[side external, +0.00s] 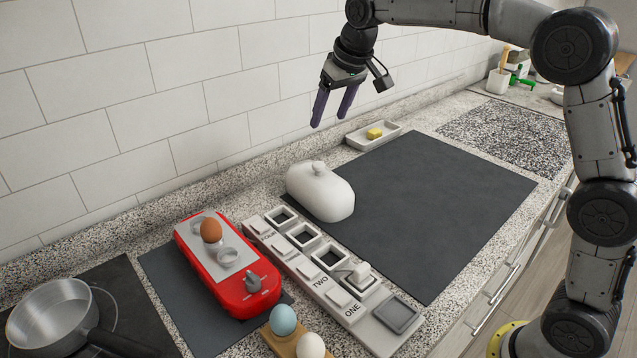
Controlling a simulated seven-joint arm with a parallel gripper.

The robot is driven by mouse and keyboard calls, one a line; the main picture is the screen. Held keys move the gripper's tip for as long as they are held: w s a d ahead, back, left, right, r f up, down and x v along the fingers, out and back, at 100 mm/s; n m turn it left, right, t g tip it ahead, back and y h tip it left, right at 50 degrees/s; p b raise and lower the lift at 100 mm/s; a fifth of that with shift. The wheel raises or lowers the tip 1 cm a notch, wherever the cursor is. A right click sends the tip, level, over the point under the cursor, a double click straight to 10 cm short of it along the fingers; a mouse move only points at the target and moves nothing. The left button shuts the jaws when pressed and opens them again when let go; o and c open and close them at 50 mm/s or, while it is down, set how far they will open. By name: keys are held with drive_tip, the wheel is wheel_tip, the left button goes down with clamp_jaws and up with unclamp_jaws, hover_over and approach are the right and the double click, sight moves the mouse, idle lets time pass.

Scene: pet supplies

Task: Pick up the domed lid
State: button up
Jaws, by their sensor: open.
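The domed lid (322,193) is white and rounded, with a small knob (317,168) on top. It sits upright at the left edge of a dark grey mat, in the middle of the side external view. Whether anything lies beneath it is hidden. My gripper (331,122) has two purple fingers pointing down. It is open and empty, in the air above the lid and apart from it, close to the tiled wall in the picture.
A long panel (290,259) with labelled square wells stands just in front of the lid. A red device (238,297) with a brown egg (211,230) is to the left. The dark mat (440,200) is mostly clear.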

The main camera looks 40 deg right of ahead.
hover_over(319, 164)
drive_tip(key=s, duration=0.1)
drive_tip(key=f, duration=0.8)
drive_tip(key=shift+s+a+f, duration=0.2)
drive_tip(key=shift+a+f, duration=0.1)
drive_tip(key=f, duration=0.4)
drive_tip(key=shift+w+d, duration=0.25)
drive_tip(key=shift+d, duration=0.05)
drive_tip(key=shift+w+f, duration=0.25)
drive_tip(key=shift+f, duration=0.3)
clamp_jaws()
